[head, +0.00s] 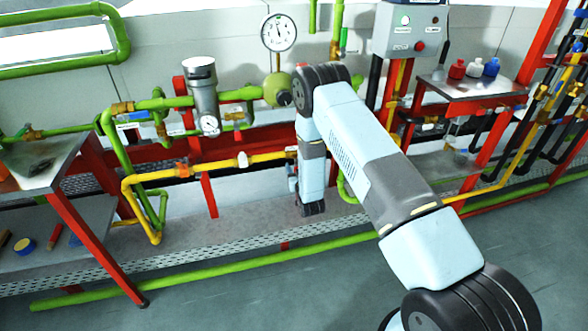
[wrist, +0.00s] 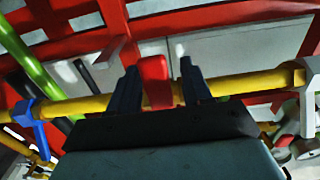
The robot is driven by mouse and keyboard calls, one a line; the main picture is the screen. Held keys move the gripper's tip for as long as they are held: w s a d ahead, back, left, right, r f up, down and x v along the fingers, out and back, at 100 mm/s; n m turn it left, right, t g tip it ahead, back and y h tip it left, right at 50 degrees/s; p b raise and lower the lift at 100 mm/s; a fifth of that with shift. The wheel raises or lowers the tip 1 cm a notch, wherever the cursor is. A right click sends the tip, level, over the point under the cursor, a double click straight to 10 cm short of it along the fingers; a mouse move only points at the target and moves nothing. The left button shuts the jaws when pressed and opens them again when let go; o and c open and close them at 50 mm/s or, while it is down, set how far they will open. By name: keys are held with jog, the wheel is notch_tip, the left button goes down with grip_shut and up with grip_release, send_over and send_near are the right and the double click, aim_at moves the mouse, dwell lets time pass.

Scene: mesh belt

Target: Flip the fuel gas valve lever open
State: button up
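A red lever-like piece (wrist: 155,82) stands across the yellow pipe (wrist: 240,97) in the wrist view; I take it to be the fuel gas valve lever. My gripper (wrist: 160,75) is open, its two dark fingers on either side of the red piece. The red piece is nearer the left finger, with a visible gap to the right finger. I cannot tell whether the left finger touches it. In the head view the yellow pipe (head: 208,165) runs behind my arm, which hides my fingertips and the red piece.
A blue handle (wrist: 38,122) is on the left of the pipe, and a pale handle (wrist: 309,105) on the right. A green pipe (wrist: 28,55) slants at left. Red frame bars (wrist: 225,22) lie behind. A gauge (head: 279,32) and control box (head: 411,30) are above.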

grip_shut()
dwell(0.3)
